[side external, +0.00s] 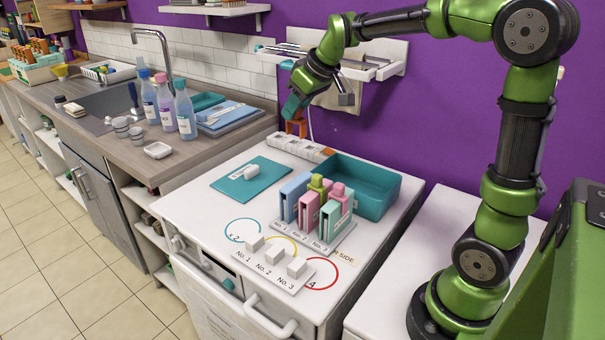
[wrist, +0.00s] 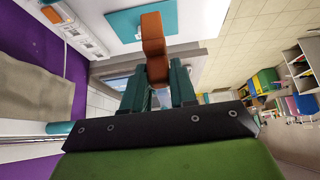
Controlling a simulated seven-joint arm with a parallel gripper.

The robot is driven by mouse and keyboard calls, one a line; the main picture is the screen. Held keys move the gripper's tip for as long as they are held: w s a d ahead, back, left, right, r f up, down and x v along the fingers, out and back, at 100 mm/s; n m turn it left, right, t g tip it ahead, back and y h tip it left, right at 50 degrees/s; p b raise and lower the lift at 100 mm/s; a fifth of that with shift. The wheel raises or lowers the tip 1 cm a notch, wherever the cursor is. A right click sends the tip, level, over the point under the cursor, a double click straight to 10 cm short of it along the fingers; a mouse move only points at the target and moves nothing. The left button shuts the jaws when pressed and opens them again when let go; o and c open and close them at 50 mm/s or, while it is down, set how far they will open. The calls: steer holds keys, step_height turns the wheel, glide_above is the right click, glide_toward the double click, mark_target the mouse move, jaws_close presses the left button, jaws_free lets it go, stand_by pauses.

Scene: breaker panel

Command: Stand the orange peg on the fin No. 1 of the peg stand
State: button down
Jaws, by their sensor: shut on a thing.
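The orange peg (side external: 297,128) is in my gripper (side external: 294,108), held above the back of the white worktop. In the wrist view the orange peg (wrist: 152,45) sticks out between the two dark teal fingers of my gripper (wrist: 156,75), which are shut on it. The peg stand (side external: 267,271) is a white plate at the front of the worktop, with three white blocks. The block labelled No. 1 (side external: 254,242) is at its left end and carries nothing. My gripper is well behind and above the stand.
A rack (side external: 317,240) of blue, pink and green blocks stands behind the peg stand. A teal bin (side external: 388,200) is at the back right. A teal mat (side external: 228,184) with a white piece lies left. A white strip (side external: 285,143) runs below my gripper.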

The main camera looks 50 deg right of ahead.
steer(key=a+f+m+g, duration=0.5)
steer(key=a+m, duration=0.3)
steer(key=m, duration=1)
steer(key=a+f+m+g, duration=0.6)
steer(key=a+m+g, duration=0.2)
steer(key=m, duration=1)
steer(key=shift+w, duration=0.15)
steer(key=shift+f, duration=3.45)
steer(key=shift+f, duration=2.25)
